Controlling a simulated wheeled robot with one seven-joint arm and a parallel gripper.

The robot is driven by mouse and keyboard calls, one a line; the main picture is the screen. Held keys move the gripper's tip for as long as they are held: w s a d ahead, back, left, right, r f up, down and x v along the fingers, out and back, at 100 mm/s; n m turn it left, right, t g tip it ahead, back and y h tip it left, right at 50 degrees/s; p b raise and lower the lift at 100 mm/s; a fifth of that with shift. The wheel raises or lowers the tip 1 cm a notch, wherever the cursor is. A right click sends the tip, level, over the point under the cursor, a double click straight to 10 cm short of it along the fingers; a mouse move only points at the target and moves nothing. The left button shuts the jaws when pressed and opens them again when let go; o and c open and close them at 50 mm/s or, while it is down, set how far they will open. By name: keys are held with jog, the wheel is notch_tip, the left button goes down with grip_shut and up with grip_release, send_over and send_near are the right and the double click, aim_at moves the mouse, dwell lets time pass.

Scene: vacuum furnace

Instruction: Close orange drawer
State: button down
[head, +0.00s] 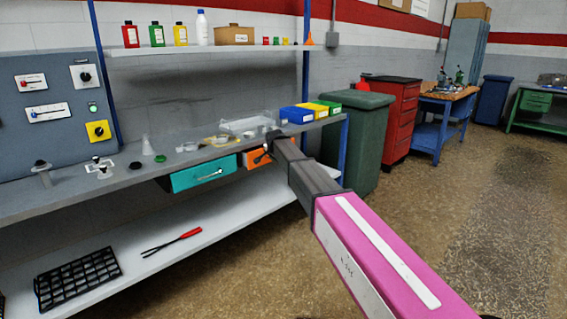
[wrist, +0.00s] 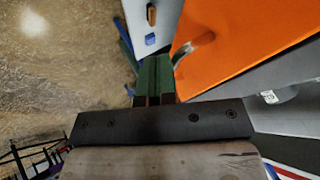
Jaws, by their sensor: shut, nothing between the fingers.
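The orange drawer (head: 254,158) hangs under the bench shelf, right of the teal drawer. My arm covers its right part in the head view, and I cannot tell how far out it stands. In the wrist view its orange surface (wrist: 245,30) fills the upper right, with a curved handle (wrist: 192,46) at its left edge. My gripper (wrist: 155,65) is shut and empty, its fingers just left of the handle; I cannot tell if they touch it. In the head view my gripper (head: 269,148) is at the drawer's front, its fingertips hard to make out.
The teal drawer (head: 197,174) sticks out to the left. Glassware and blue, yellow and green boxes (head: 298,115) stand on the bench top (head: 120,181) above. The lower shelf (head: 215,222) holds a black rack and red-handled tongs. A green bin (head: 357,135) stands right of the bench.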

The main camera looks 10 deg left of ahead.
jog(key=shift+w+a, duration=0.6)
jog(key=shift+a, duration=0.15)
jog(key=shift+w+a, duration=0.55)
jog(key=shift+a, duration=0.2)
jog(key=shift+s+d+f, duration=0.1)
jog(key=shift+s+d, duration=0.25)
jog(key=shift+d, duration=0.15)
jog(key=s+d+r, duration=0.4)
jog(key=s+r, duration=0.3)
jog(key=s, duration=0.1)
jog(key=s+d+f+n+g+h, duration=0.1)
jog(key=s+d+f, duration=0.4)
jog(key=d+f, duration=0.15)
jog(key=s+d+f+n+g, duration=0.1)
jog(key=s+d+f, duration=0.35)
jog(key=d, duration=0.35)
jog(key=s+d+f+n+g+h, duration=0.1)
jog(key=s+d+f, duration=0.3)
jog(key=d+f, duration=0.3)
jog(key=s+d+f+n+g, duration=0.1)
jog(key=s+d+f+g, duration=0.1)
jog(key=s+d+f, duration=0.3)
jog(key=s+d+f+n+g, duration=0.2)
jog(key=s+d+f, duration=0.3)
jog(key=s+d, duration=0.7)
jog(key=s, duration=0.6)
jog(key=shift+d+f+g, duration=0.25)
jog(key=shift+f+g, duration=0.15)
